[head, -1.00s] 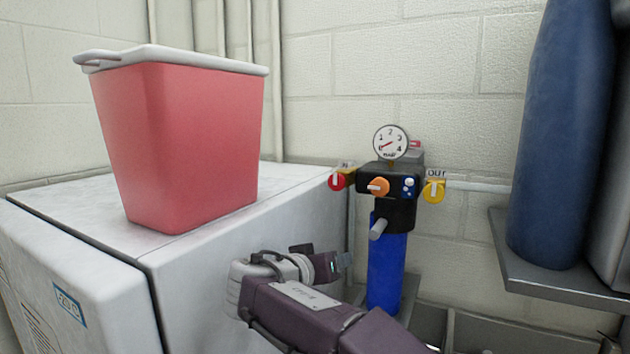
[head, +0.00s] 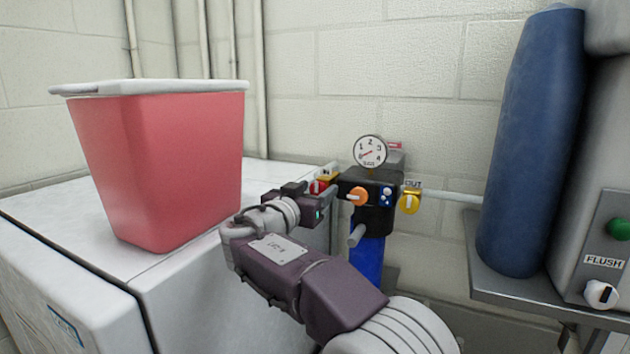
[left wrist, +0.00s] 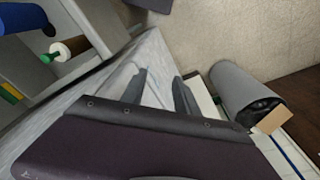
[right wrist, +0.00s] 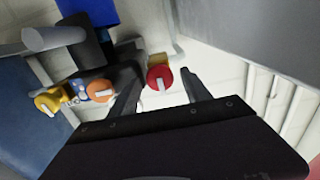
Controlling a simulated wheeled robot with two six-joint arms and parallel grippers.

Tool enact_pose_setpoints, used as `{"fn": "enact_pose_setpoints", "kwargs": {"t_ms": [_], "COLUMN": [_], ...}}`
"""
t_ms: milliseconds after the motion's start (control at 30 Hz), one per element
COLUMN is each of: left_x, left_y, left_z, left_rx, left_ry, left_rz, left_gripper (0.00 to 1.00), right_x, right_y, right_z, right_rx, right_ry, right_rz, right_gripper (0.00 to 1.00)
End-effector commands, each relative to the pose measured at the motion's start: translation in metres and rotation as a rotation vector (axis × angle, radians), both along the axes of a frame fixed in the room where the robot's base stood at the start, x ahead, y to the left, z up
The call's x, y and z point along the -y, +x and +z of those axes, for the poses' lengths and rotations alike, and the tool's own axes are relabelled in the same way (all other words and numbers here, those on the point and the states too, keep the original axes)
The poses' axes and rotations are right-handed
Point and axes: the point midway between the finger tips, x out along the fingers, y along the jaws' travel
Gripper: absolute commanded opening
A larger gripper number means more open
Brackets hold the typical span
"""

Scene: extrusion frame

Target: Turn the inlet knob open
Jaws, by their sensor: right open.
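The red inlet knob (head: 318,187) with its white bar is on the left side of the black regulator block (head: 374,204). It also shows in the right wrist view (right wrist: 160,77), at a yellow fitting. My right gripper (head: 322,207) is just in front of and below the knob in the head view. In the right wrist view the right gripper (right wrist: 161,88) is open and the knob shows between its two fingers, with no clear contact. My left gripper (left wrist: 159,88) is open and empty in the left wrist view; it is not in the head view.
An orange knob (head: 359,195) and a yellow outlet knob (head: 409,202) sit right of the inlet knob, below a gauge (head: 370,151). A red bin (head: 160,165) stands on the white cabinet at left. A blue cylinder (head: 530,145) stands on the shelf at right.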

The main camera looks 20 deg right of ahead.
Motion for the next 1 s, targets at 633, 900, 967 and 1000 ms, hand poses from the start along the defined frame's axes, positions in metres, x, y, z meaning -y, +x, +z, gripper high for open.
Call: {"fn": "enact_pose_setpoints", "kwargs": {"t_ms": [633,900,967,1000], "left_x": [0.000,0.000,0.000,0.000], "left_y": [0.000,0.000,0.000,0.000], "left_z": [-0.003,-0.020,-0.025,-0.029], "left_rx": [0.000,0.000,0.000,0.000], "left_ry": [0.000,0.000,0.000,0.000], "left_rz": [0.000,0.000,0.000,0.000], "left_gripper": [0.36,0.36,0.36,0.36], "right_x": [0.000,0.000,0.000,0.000], "right_y": [0.000,0.001,0.001,0.001], "right_z": [-0.002,-0.004,-0.004,-0.005], "right_rx": [-0.010,-0.099,-0.134,-0.161], "right_ry": [-0.009,-0.091,-0.122,-0.146], "right_rz": [0.000,0.000,0.000,0.000], "right_gripper": [0.00,0.00,0.00,0.00]}}
